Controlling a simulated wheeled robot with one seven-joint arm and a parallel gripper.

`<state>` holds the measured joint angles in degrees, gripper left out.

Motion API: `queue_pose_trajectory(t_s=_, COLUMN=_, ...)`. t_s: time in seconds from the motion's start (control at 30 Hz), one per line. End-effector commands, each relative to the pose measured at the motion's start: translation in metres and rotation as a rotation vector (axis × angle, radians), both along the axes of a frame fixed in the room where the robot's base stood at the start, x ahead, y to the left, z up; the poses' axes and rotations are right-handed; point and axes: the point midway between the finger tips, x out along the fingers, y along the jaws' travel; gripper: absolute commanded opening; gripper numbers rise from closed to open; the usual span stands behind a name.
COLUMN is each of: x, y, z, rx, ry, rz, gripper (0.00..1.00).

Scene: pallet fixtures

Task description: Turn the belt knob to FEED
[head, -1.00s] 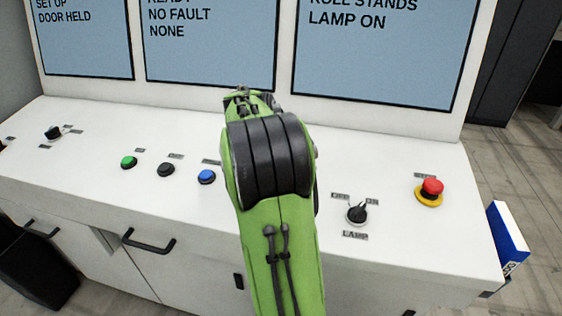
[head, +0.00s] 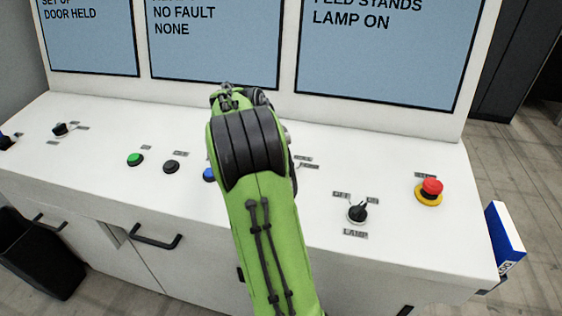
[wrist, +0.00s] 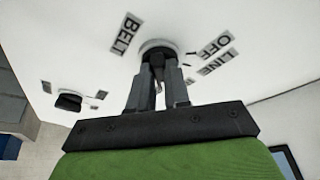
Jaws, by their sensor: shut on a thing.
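The belt knob (wrist: 157,50) shows in the wrist view as a round pale base with a dark grip, between the BELT label (wrist: 126,34) and the OFF and LINE labels (wrist: 212,47). My gripper (wrist: 158,78) is shut on the dark grip, one finger on each side. The FEED mark cannot be read there. In the head view my green arm hides the knob and the fingers; a pair of small labels (head: 305,161) shows just right of the arm. The right screen (head: 380,50) reads "FEED STANDS, LAMP ON".
The lamp knob (head: 357,212) and a red stop button (head: 431,188) on a yellow base stand to the right. Green (head: 135,160), black (head: 171,167) and partly hidden blue (head: 209,174) buttons lie to the left. Another dark knob (head: 61,129) is at the far left.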

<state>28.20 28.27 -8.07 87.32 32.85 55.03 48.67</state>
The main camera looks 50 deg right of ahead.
Motion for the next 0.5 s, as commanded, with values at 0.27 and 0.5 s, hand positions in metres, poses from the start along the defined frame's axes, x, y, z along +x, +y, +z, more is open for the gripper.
queue_pose_trajectory(t_s=0.27, x=0.0001, y=-0.0003, z=0.0005, rx=-0.002, ry=-0.002, rz=-0.003, gripper=0.0)
queue_pose_trajectory(t_s=0.5, x=0.0, y=-0.0002, z=0.0003, rx=-0.001, ry=-0.002, rz=-0.001, gripper=0.43)
